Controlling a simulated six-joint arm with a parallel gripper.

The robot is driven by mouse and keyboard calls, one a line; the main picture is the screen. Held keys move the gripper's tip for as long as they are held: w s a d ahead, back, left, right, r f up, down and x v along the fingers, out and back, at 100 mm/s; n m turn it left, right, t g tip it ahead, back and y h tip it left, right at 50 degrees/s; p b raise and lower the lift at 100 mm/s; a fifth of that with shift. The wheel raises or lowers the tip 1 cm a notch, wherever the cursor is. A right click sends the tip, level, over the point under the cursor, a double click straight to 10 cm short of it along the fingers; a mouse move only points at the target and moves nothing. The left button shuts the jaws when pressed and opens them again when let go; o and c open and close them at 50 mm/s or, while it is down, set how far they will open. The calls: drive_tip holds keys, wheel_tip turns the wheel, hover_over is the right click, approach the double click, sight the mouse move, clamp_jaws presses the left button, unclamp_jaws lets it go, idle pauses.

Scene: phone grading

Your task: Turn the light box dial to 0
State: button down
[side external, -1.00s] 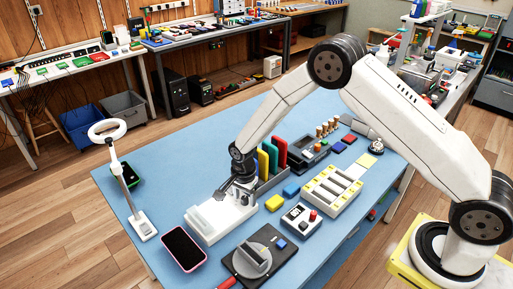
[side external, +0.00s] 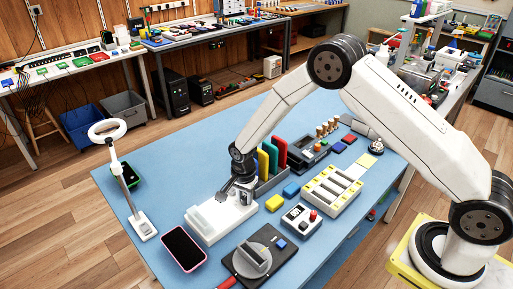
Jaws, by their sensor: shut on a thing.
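The white light box (side external: 207,222) lies on the blue table, left of the middle, with a raised pale block on its left part. My gripper (side external: 228,194) reaches down over the back right part of the light box. It is shut on what appears to be the dial, which the fingers mostly hide. The number the dial points to cannot be read in this view.
A pink-rimmed phone (side external: 183,249) lies in front of the light box. A black plate with a grey round piece (side external: 257,260) is to its right. A white ring lamp (side external: 118,165) stands at left. Coloured upright pieces (side external: 272,158) stand close behind my gripper.

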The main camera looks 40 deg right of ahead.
drive_tip(key=n, duration=1.1)
drive_tip(key=shift+n, duration=0.3)
drive_tip(key=n, duration=1.1)
drive_tip(key=shift+n, duration=0.4)
drive_tip(key=shift+c, duration=2.1)
unclamp_jaws()
